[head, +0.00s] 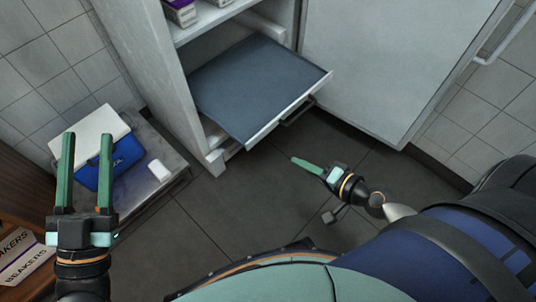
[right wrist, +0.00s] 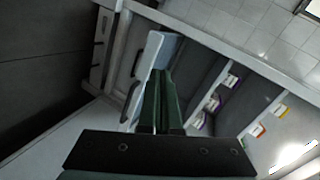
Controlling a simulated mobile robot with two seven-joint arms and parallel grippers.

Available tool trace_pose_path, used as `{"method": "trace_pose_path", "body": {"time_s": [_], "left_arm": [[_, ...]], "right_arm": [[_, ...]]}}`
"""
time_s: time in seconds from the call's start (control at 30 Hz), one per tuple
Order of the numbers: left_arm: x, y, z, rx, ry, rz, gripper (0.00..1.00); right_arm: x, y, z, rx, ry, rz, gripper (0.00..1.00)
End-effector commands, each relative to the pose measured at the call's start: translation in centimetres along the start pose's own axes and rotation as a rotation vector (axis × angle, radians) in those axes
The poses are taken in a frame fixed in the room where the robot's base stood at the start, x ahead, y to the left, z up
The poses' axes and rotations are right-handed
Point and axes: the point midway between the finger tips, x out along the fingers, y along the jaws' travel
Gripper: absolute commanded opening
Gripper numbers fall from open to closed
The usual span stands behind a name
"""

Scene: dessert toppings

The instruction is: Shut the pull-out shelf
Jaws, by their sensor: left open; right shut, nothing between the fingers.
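The pull-out shelf (head: 262,85) is a blue-grey board with a pale front edge, sticking out of the white cabinet (head: 150,60). Its dark handle (head: 297,111) is on the front edge. In the right wrist view the shelf (right wrist: 160,48) shows just beyond my fingertips, with the dark handle (right wrist: 137,62) to their left. My right gripper (head: 294,160) is shut and empty, low in front of the shelf; it also shows in the right wrist view (right wrist: 160,72). I cannot tell if it touches the shelf. My left gripper (head: 87,136) is open and empty, far to the left.
The cabinet door (head: 375,60) stands open on the right. A blue cooler box (head: 97,172) with a white lid and a small white block (head: 159,170) sit on a low grey platform at left. Boxes (head: 181,12) stand on an upper shelf. Dark floor (head: 250,190) before the cabinet is clear.

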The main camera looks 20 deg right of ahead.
Motion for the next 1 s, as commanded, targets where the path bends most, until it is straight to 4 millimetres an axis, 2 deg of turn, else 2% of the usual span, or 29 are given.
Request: {"method": "trace_pose_path", "body": {"time_s": [0.03,0.27,0.57,1.0], "left_arm": [[-1.1,0.7,0.5,0.016,0.068,0.009,0.47],[-2.6,1.8,-2.5,0.059,0.269,0.031,0.47],[-2.6,1.7,-4.2,0.065,0.318,0.035,0.47],[-2.1,1.2,-5.3,0.055,0.323,0.031,0.47]], "right_arm": [[1.1,2.2,-0.1,0.054,0.008,-0.020,0.00],[2.2,4.0,-1.5,0.243,0.028,-0.080,0.00],[3.5,3.6,-2.1,0.293,0.034,-0.096,0.00],[10.4,3.0,-2.5,0.292,0.034,-0.097,0.00]]}}
